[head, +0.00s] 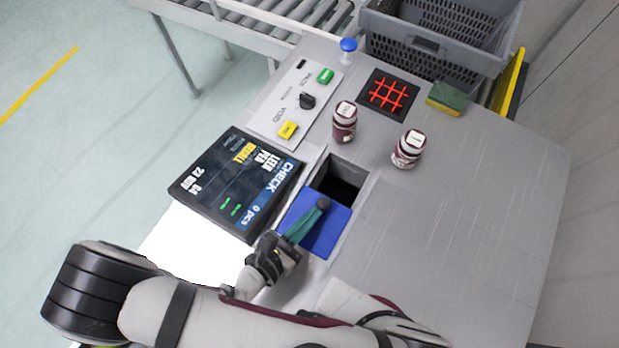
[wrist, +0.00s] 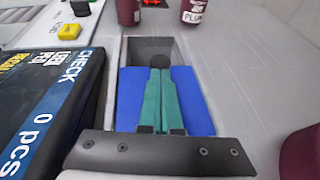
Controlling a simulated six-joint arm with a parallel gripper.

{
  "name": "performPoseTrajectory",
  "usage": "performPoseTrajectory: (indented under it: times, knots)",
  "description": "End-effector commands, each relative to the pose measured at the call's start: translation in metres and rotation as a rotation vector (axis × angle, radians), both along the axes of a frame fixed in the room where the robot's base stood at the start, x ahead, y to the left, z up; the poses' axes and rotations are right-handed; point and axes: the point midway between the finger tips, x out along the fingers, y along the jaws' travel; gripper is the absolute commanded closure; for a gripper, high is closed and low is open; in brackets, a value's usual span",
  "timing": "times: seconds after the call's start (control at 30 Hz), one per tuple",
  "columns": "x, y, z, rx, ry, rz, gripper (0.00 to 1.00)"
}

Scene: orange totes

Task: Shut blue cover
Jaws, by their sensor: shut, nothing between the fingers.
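The blue cover (head: 327,236) lies flat over the near part of a rectangular opening (head: 338,187) in the grey worktop. The far part of the opening is uncovered and dark inside. In the wrist view the blue cover (wrist: 197,105) shows on both sides of my green fingers, with the open part (wrist: 137,50) beyond it. My gripper (head: 318,208) is shut and empty, its fingers reaching over the cover toward its far edge.
A display (head: 238,180) stands close left of the opening. Two dark red jars, one (head: 344,124) beyond the opening and one (head: 408,149) to its right, stand upright. A button panel (head: 295,105), sponge (head: 447,97) and grey crate (head: 430,45) are farther back. The right worktop is clear.

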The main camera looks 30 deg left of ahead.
Motion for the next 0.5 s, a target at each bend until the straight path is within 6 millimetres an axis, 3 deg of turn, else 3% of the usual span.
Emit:
performPoseTrajectory:
  times: [0.27, 0.5]
  knots:
    - [0.005, 0.0, 0.0, -0.001, -0.001, -0.002, 1.0]
    - [0.064, -0.001, 0.0, -0.002, -0.001, -0.01, 1.0]
